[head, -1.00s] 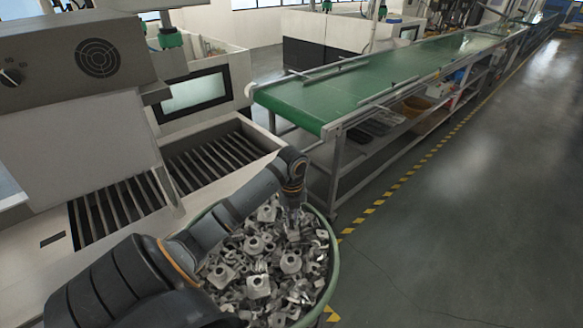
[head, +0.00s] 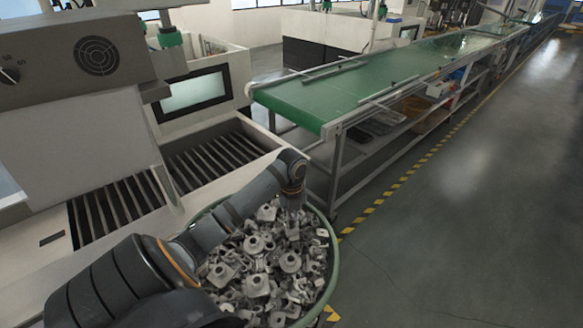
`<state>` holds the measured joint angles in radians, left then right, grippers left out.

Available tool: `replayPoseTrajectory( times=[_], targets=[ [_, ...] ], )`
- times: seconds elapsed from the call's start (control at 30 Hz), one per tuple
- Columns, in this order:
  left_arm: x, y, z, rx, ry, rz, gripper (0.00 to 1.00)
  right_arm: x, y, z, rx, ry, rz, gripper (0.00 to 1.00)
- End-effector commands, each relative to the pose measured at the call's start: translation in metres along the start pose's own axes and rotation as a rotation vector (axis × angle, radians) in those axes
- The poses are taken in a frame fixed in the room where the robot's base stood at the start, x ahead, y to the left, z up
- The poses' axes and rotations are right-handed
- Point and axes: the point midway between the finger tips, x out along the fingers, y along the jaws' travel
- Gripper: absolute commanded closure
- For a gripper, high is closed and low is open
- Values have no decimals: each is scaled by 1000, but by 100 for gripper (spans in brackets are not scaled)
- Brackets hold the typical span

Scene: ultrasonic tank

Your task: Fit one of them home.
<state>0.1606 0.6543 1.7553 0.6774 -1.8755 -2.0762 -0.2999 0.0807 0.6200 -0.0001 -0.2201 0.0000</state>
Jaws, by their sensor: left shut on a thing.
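Many grey metal parts (head: 254,244) lie heaped in a round green bin (head: 334,265) at the lower middle of the head view. My left arm comes in from the left, across the bin. My left gripper (head: 292,208) points down at the heap near the bin's far side. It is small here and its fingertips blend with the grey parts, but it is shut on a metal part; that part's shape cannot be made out. My right gripper is out of view.
A machine with slatted openings (head: 212,157) stands left of and behind the bin. A green conveyor (head: 345,90) runs from behind the bin to the far right. Yellow-black tape (head: 370,210) marks the floor. The grey floor at right is clear.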

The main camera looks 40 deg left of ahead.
Motion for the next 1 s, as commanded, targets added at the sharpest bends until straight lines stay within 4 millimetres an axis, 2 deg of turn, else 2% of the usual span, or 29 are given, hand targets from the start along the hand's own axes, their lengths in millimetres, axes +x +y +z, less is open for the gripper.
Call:
replayPoseTrajectory(
  times=[1.0],
  targets=[
    [10,0,0,-1,0,1,100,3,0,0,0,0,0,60]
  ],
)
